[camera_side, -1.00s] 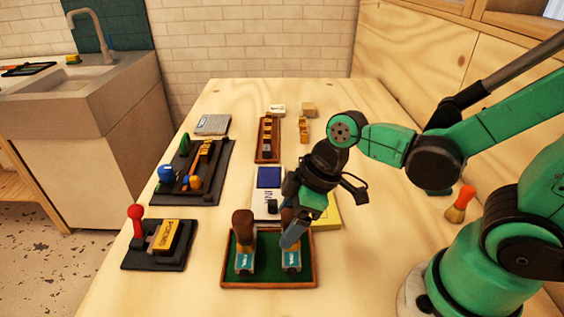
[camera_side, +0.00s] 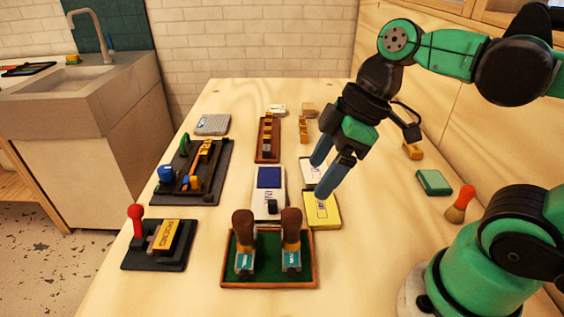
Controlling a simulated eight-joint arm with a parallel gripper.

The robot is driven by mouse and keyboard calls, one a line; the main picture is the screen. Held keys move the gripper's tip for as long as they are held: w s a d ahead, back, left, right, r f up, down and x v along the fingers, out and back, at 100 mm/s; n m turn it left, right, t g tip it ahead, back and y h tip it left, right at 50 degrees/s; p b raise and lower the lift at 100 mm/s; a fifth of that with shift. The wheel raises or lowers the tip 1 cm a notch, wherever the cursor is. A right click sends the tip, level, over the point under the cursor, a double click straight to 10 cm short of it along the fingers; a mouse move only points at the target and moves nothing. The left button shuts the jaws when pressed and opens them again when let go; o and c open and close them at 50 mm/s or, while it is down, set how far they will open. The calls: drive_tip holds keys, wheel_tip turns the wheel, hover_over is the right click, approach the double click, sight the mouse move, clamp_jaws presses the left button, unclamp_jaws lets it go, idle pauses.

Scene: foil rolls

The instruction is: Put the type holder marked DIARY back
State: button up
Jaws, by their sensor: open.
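Two type holders with brown handles stand upright side by side in the green-lined wooden tray (camera_side: 269,286): the left holder (camera_side: 244,240) and the right holder (camera_side: 291,240). Each has a teal label near its foot, too small to read, so I cannot tell which is marked DIARY. My gripper (camera_side: 322,177) is open and empty, its blue fingers pointing down above the white and yellow pads behind and to the right of the tray. It is apart from both holders.
A yellow pad (camera_side: 322,212) and a blue-and-white stamp pad or card (camera_side: 269,180) lie behind the tray. A black-based press with a red knob (camera_side: 136,212) stands left, the foil machine (camera_side: 195,175) behind it. An orange-red handled tool (camera_side: 460,204) stands right.

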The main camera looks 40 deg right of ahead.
drive_tip(key=w+d+f+m+t+h, duration=0.2)
drive_tip(key=w+d+m+t+h, duration=0.1)
drive_tip(key=m, duration=0.6)
drive_tip(key=shift+w+d+f+t, duration=0.35)
drive_tip(key=shift+w+d+t, duration=0.15)
drive_tip(key=shift+w+d, duration=0.2)
drive_tip(key=shift+c, duration=0.2)
